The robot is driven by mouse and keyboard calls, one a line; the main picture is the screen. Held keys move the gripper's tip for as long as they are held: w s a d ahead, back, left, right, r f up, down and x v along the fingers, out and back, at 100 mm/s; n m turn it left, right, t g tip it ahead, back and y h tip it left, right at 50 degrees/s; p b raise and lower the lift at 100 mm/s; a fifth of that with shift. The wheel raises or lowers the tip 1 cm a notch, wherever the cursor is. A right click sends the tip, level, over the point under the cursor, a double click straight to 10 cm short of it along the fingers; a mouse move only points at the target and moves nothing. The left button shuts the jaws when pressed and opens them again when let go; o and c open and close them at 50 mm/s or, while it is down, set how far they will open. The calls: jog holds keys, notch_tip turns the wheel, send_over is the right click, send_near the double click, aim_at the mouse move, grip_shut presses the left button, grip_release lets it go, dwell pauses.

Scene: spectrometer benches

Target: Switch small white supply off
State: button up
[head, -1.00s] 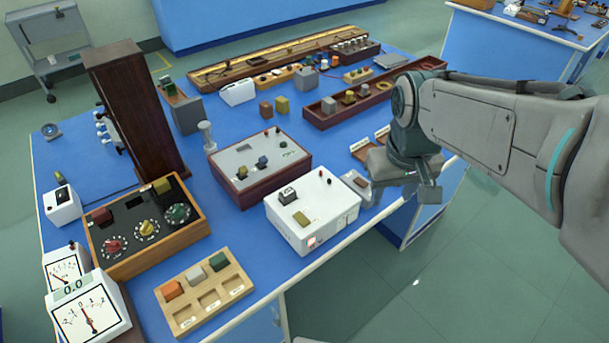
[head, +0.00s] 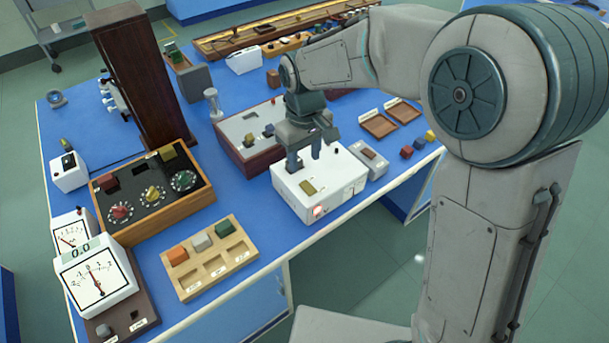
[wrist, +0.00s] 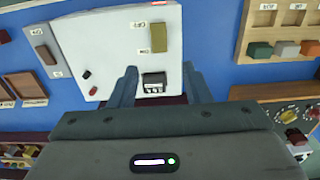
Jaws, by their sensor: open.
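The small white supply (head: 340,178) is a white box at the bench's front edge. A red-lit part (head: 318,211) shows low on its front face. Its top bears an olive block (head: 308,187), which also shows in the wrist view (wrist: 159,38) beside small labels. A black-and-white part (wrist: 154,82) and small red and black knobs (wrist: 90,82) are also on top. My gripper (head: 304,161) points down over the box, open and empty. In the wrist view its fingers (wrist: 159,82) lie either side of the black-and-white part; whether they touch the box is unclear.
A grey-topped case (head: 238,128) stands close behind. A small grey box (head: 370,160) is just right. A wooden tray (head: 240,262) with coloured blocks lies front left, near a dial box (head: 200,198) and meters (head: 98,283). Bare blue bench shows between the tray and the supply.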

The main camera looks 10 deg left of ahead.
aim_at(305, 183)
notch_tip(305, 183, down, 8)
jog(key=shift+r, duration=0.2)
